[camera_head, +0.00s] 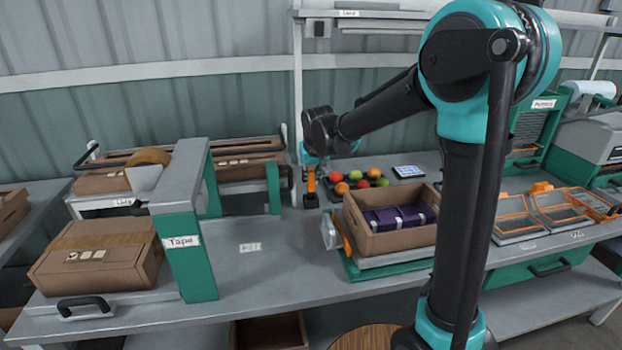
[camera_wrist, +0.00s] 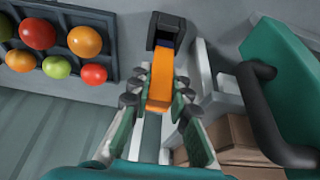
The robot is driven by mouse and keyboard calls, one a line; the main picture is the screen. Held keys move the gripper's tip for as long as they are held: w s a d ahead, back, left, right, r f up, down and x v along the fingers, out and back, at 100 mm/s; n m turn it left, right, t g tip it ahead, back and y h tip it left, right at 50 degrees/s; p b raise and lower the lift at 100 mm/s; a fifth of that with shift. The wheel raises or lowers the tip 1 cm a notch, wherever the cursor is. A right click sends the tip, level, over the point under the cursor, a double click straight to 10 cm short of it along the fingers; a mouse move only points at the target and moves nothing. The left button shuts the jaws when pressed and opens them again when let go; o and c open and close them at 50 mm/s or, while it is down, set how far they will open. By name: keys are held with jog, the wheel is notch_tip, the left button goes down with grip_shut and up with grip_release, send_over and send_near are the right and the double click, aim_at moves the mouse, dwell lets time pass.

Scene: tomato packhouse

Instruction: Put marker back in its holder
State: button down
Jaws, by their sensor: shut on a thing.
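The orange marker (camera_wrist: 160,78) is between the fingers of my gripper (camera_wrist: 160,97) in the wrist view, and the gripper is shut on it. Its far end, with a bluish part, meets the opening of the dark holder (camera_wrist: 178,24); I cannot tell how deep it sits. In the head view my gripper (camera_head: 311,162) is above the bench, with the marker (camera_head: 311,182) pointing down, roughly upright, over the small black holder (camera_head: 310,201). The fingertips are small and partly hidden there.
A dark tray of red, green and orange tomatoes (camera_wrist: 53,68) lies close beside the holder. A green tape station (camera_head: 184,240) stands to the left. An open cardboard box (camera_head: 388,247) with purple contents is to the right. Bare bench lies in front of the holder.

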aim_at(311, 170)
jog(key=shift+f, duration=1.75)
dwell(0.3)
jog(key=c, duration=1.3)
grip_release()
jog(key=shift+c, duration=0.2)
jog(key=c, duration=0.3)
jog(key=shift+c, duration=0.2)
jog(key=shift+r, duration=0.1)
jog(key=shift+r, duration=3.4)
jog(key=shift+s, duration=0.1)
